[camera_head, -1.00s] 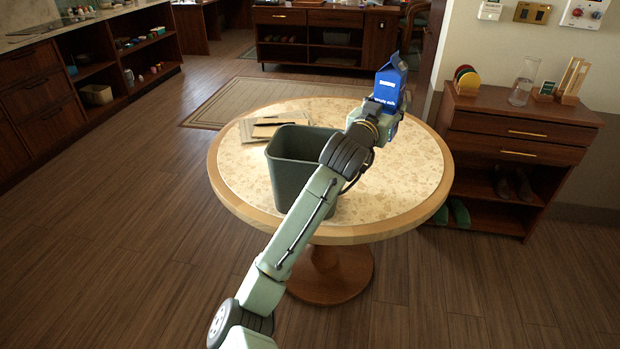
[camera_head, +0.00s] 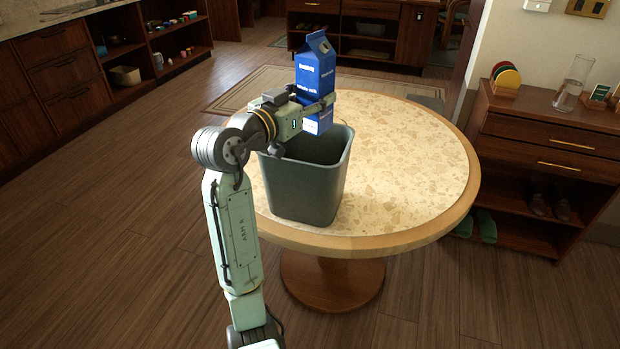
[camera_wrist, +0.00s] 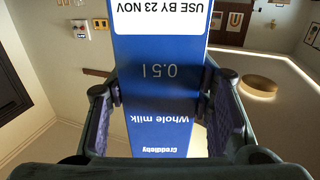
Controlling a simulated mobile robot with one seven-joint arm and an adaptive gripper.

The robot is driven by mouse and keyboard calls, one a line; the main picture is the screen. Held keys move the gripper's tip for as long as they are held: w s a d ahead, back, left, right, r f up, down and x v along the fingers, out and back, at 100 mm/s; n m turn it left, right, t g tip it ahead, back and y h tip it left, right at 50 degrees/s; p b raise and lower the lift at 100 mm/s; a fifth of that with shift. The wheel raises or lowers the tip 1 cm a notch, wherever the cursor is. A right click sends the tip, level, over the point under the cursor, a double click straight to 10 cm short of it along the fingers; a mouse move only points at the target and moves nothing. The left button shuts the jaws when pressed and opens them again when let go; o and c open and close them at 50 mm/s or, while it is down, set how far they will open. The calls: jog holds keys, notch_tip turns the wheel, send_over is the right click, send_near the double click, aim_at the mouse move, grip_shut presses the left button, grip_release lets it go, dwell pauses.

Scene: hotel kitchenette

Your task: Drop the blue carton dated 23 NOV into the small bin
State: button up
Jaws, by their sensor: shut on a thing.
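The blue milk carton (camera_head: 314,72) is upright in my gripper (camera_head: 312,106), above the far side of the small bin's opening in the head view. In the wrist view the carton (camera_wrist: 165,100) appears upside down, with a white label reading "USE BY 23 NOV". My gripper (camera_wrist: 162,105) is shut on it, with a finger on each side. The small bin (camera_head: 305,185) is dark grey-green and stands on the round table. My arm and the carton hide part of its rim, and its inside shows only partly.
The round table (camera_head: 410,170) has free room to the right of the bin. A wooden cabinet (camera_head: 550,145) stands to the right, with coloured discs (camera_head: 506,77) and a glass carafe (camera_head: 572,82) on top. Dark shelving lines the left and back.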

aim_at(307, 125)
jog(key=shift+f+b, duration=1.9)
jog(key=shift+f, duration=1)
jog(key=o, duration=1.6)
jog(key=shift+c, duration=0.2)
jog(key=v, duration=1.2)
